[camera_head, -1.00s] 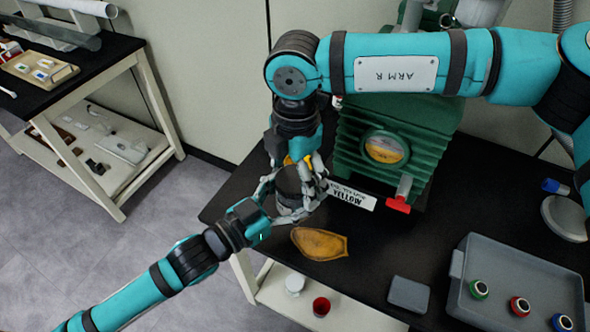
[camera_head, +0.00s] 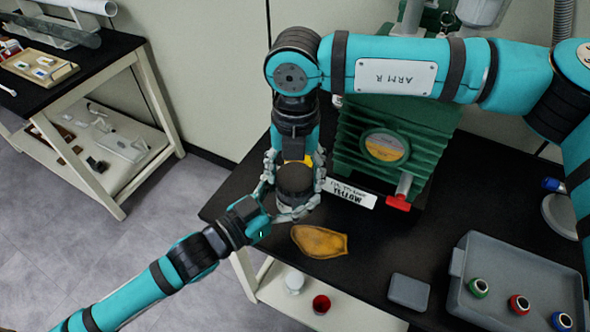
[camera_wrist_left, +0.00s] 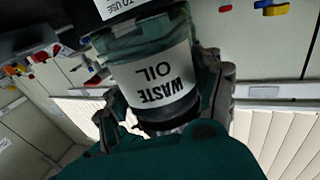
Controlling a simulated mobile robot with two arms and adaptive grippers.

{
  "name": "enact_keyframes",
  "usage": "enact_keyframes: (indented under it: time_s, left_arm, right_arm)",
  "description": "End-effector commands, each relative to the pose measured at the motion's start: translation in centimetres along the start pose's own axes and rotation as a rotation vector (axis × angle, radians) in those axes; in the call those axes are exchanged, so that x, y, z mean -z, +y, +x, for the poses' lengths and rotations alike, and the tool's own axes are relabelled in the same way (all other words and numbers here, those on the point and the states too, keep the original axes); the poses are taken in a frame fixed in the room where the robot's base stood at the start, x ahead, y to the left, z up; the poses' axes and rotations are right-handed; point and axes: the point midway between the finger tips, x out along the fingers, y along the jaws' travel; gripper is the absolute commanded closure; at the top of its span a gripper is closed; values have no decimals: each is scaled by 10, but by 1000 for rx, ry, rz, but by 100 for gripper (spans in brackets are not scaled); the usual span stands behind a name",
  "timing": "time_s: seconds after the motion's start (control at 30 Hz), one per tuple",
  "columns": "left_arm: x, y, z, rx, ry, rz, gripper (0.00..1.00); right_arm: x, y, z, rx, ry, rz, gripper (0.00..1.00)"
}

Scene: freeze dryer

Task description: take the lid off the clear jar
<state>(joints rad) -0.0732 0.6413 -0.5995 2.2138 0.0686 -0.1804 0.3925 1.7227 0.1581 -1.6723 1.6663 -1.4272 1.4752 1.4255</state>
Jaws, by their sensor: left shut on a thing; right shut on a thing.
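The clear jar with a WASTE OIL label (camera_wrist_left: 155,78) fills the middle of the left wrist view, where the label reads upside down. My left gripper (camera_wrist_left: 168,108) is shut around the jar, one finger on each side. In the head view the left gripper (camera_head: 290,211) holds it low, near the table's left edge. The dark round lid (camera_head: 294,179) faces the head camera above the jar. My right gripper (camera_head: 294,172) comes from behind and is shut on the lid, fingers on both sides. Whether a gap lies between lid and jar, I cannot tell.
A green machine (camera_head: 385,140) with a round oil window and red-handled drain stands just right of the grippers. A brown dish (camera_head: 319,241), a grey box (camera_head: 409,292) and a grey tray (camera_head: 520,276) with several coloured-ring items lie nearer.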

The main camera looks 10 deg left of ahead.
Motion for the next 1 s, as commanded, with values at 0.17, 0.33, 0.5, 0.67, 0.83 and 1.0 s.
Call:
enact_keyframes:
  time_s: [0.17, 0.33, 0.5, 0.67, 0.83, 1.0]
  left_arm:
    - [0, 0, 0, 1, 0, 0, 100]
    - [0, 0, 0, 1, 0, 0, 100]
    - [0, 0, 0, 1, 0, 0, 100]
    - [0, 0, 0, 0, 0, 0, 100]
    - [0, 0, 0, 0, 0, 0, 100]
    - [0, 0, 0, 0, 0, 0, 100]
  right_arm:
    - [0, -1, 0, 2, 0, -55, 76]
    - [0, -1, 0, 3, 0, -53, 76]
    - [0, -1, 0, 2, 0, -51, 16]
    - [0, 0, 0, 2, 0, -51, 14]
    - [0, 0, -2, 1, -1, -51, 14]
    - [-1, 0, -18, 0, -4, -51, 14]
